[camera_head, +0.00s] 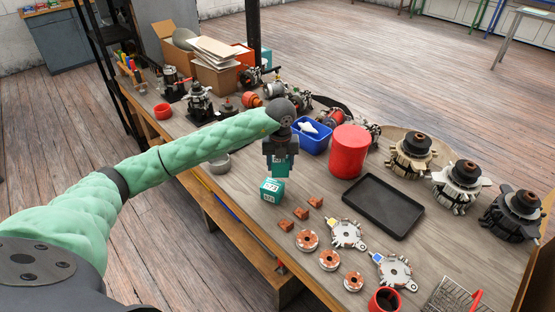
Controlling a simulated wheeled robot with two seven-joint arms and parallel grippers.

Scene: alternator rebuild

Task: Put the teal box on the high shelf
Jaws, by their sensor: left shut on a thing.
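My left gripper (280,159) points down over the middle of the workbench, with its arm coming in from the left. It is shut on a teal box (281,168), partly hidden by the fingers. A second teal box (271,191) with a white label stands on the bench just below and in front of the held one. I cannot tell whether the held box touches the bench. My right gripper is not in view. A black upright frame (91,50) stands at the back left; I cannot tell whether it carries the high shelf.
A blue bin (312,140) and red cylinder (349,152) stand right of the gripper. A black tray (382,206), copper blocks and rings lie in front. Several alternators line the right end; cardboard boxes (214,70) and more parts fill the back. A grey bowl (219,163) is left.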

